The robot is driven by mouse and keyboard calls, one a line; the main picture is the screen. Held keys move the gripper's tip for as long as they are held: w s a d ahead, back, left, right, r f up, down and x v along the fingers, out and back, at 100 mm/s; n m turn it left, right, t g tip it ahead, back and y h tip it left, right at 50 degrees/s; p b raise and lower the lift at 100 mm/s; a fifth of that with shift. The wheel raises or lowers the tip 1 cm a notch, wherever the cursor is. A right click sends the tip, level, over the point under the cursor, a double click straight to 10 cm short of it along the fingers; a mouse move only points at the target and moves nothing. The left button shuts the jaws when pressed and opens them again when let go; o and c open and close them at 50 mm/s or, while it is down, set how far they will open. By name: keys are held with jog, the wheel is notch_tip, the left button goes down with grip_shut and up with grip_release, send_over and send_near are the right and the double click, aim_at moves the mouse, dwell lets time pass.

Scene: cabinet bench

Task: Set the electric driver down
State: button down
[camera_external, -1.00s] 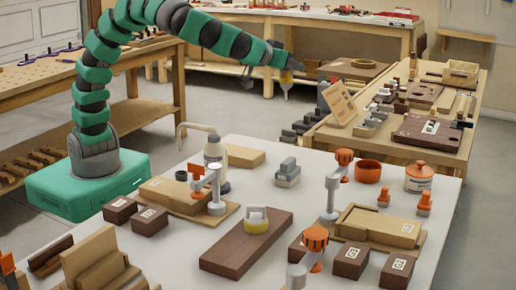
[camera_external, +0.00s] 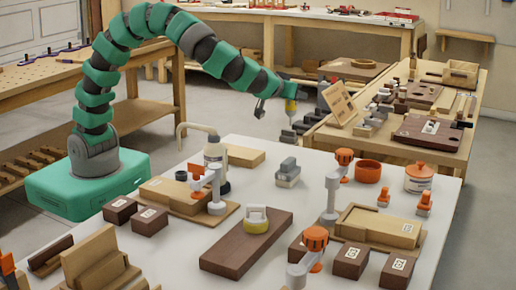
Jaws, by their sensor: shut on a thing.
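My gripper (camera_external: 285,84) is at the end of the green arm, above the gap between the white front table (camera_external: 437,188) and the wooden bench at the right. It is shut on the electric driver (camera_external: 291,92), a small yellow tool whose pale tip points down. The driver hangs in the air near the bench's left end, apart from the white table. The fingers are too small to make out clearly.
The wooden bench (camera_external: 346,143) holds an upright board (camera_external: 339,101), dark blocks and trays.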

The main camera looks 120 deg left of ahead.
notch_tip(320, 180, down, 11)
jog(key=b, duration=0.4)
jog(key=c, duration=1.1)
grip_release()
jog(key=shift+o, duration=0.2)
jog(key=p+v, duration=0.2)
jog(key=v, duration=0.5)
jog(key=shift+d+r, duration=0.15)
jog(key=shift+d, duration=0.05)
jog(key=shift+s, duration=0.1)
